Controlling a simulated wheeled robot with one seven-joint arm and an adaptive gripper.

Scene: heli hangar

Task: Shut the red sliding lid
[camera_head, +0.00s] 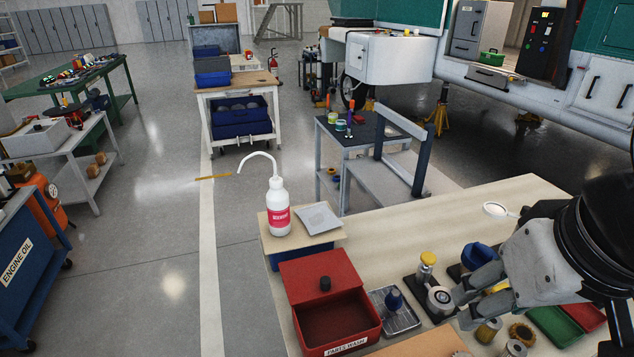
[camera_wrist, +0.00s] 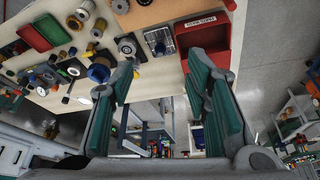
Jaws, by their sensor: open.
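The red box (camera_head: 345,346) marked "PARTS WASH" sits on the workbench's left part. Its red sliding lid (camera_head: 303,273) with a dark knob (camera_head: 325,284) lies at the far end, leaving the front of the box open and its inside empty. In the wrist view the red box (camera_wrist: 208,45) shows at the upper right, partly behind a finger; the lid's knob is not clear there. My gripper (camera_head: 467,297) is open and empty above the bench, well to the right of the box. Its two green-padded fingers (camera_wrist: 158,78) are spread apart in the wrist view.
A metal tray (camera_head: 396,312) with a blue-topped part stands right of the box. A white wash bottle (camera_head: 278,208) stands on a raised board behind the lid. Several bearings, cans and jars crowd the bench under my gripper. The bench's back middle (camera_head: 420,220) is clear.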

